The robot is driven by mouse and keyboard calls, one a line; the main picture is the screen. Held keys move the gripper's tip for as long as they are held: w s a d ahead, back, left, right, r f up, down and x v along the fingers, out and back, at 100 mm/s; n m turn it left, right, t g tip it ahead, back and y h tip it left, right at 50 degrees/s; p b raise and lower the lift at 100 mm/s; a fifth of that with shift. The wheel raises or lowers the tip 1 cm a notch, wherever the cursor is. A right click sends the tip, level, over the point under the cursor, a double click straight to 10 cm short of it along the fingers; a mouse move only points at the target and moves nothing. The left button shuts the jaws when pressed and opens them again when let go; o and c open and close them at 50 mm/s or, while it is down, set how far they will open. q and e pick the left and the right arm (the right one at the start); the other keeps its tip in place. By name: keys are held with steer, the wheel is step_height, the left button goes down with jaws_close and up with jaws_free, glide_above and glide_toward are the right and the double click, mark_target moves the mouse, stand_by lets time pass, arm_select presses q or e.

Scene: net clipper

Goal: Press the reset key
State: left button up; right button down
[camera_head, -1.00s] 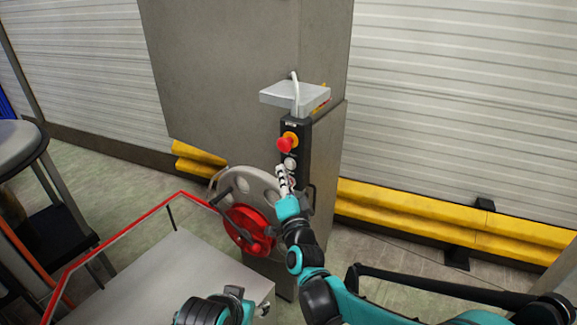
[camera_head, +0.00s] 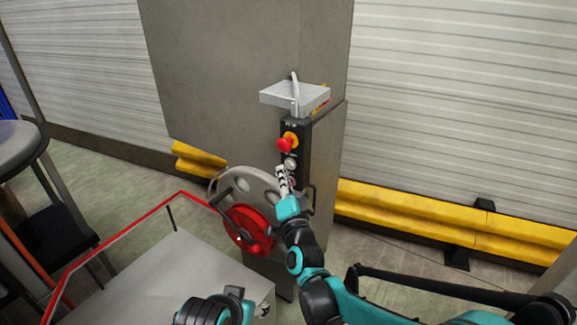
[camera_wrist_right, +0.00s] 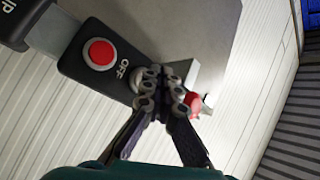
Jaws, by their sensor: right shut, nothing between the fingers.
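A black control box (camera_head: 303,136) is fixed to the grey cabinet. It carries a red stop knob (camera_head: 286,144) on a yellow base and, below it, a round silver key (camera_head: 290,165). In the right wrist view a red OFF button (camera_wrist_right: 100,53) sits on the box, with a silver round key (camera_wrist_right: 143,76) beside the fingertips. My right gripper (camera_head: 282,171) is shut and empty, its tips just at the silver key; it also shows in the right wrist view (camera_wrist_right: 158,88). Whether they touch is hidden.
A red hand wheel (camera_head: 247,230) on a grey disc stands left below the box. A grey shelf (camera_head: 290,95) juts out above it. A metal table (camera_head: 180,270) with a red rail is at the lower left. Yellow barriers (camera_head: 430,220) run along the wall.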

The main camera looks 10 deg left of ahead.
steer(key=shift+w, duration=0.1)
steer(key=shift+w+d, duration=0.15)
steer(key=shift+w, duration=0.15)
steer(key=shift+w+d, duration=0.15)
steer(key=shift+w, duration=0.25)
stand_by(0.9)
steer(key=shift+s, duration=0.1)
steer(key=shift+s+a, duration=0.25)
steer(key=shift+s, duration=0.45)
steer(key=s, duration=0.1)
steer(key=s+a, duration=0.1)
steer(key=s, duration=0.2)
steer(key=shift+s+a, duration=0.35)
steer(key=shift+s, duration=0.05)
stand_by(0.5)
